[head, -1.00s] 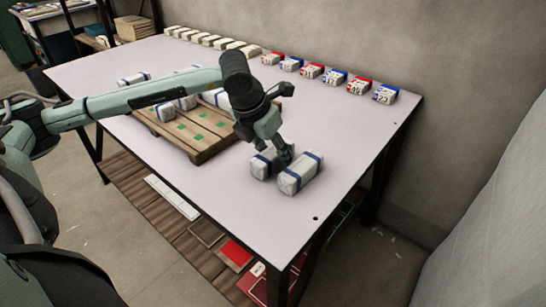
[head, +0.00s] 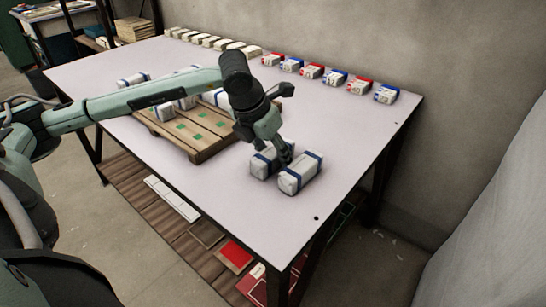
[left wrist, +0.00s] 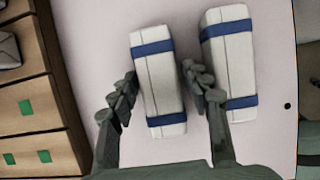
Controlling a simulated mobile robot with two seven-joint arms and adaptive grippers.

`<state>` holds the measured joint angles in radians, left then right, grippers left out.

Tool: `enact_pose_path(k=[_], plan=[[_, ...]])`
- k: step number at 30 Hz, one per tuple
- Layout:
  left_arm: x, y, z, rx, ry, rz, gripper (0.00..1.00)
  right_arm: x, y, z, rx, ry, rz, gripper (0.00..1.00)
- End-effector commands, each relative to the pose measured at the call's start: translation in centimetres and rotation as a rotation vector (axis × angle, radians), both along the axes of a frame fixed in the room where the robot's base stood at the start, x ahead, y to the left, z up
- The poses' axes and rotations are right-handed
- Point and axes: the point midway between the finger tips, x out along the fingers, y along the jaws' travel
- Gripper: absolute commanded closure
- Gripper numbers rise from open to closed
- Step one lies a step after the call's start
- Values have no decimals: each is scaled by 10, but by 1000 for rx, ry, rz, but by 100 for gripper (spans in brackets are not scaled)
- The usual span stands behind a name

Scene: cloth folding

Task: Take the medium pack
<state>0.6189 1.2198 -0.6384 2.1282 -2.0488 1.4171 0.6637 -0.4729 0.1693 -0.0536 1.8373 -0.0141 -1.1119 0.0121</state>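Two white packs with blue bands lie side by side near the table's right front part. The smaller pack (left wrist: 159,85) lies between the two fingers of my left gripper (left wrist: 158,88) in the left wrist view, with a visible gap to the left finger. The right finger is close to its right side; I cannot tell if they touch. The larger pack (left wrist: 230,65) lies just right of that finger. In the head view my left gripper (head: 284,155) reaches down over the smaller pack (head: 263,163), partly hiding it, beside the larger pack (head: 300,175). My right gripper is not in view.
A wooden pallet (head: 205,147) with green marks and more banded packs stands left of the gripper. Red and blue labelled boxes (head: 312,71) and pale packs (head: 205,39) line the table's back edge. The table (head: 350,130) is clear at right.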

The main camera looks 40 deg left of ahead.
Motion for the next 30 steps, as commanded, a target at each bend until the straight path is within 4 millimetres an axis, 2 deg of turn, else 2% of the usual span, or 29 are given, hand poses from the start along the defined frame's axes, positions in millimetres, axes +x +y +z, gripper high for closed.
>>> enact_pose_path(k=[1, 9, 17, 24, 26, 30], plan=[[0, 0, 0, 0, 0, 0, 59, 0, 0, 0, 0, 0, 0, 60], [0, 0, 0, 0, 0, 0, 93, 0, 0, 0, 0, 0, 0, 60], [0, 0, 1, 0, 0, 0, 94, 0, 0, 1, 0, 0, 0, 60], [1, 0, 10, 0, -2, 1, 94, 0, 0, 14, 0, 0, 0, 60], [2, 0, 18, 0, -6, 0, 94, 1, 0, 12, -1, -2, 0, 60], [2, 0, 48, -1, -8, 0, 94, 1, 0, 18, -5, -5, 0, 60]])
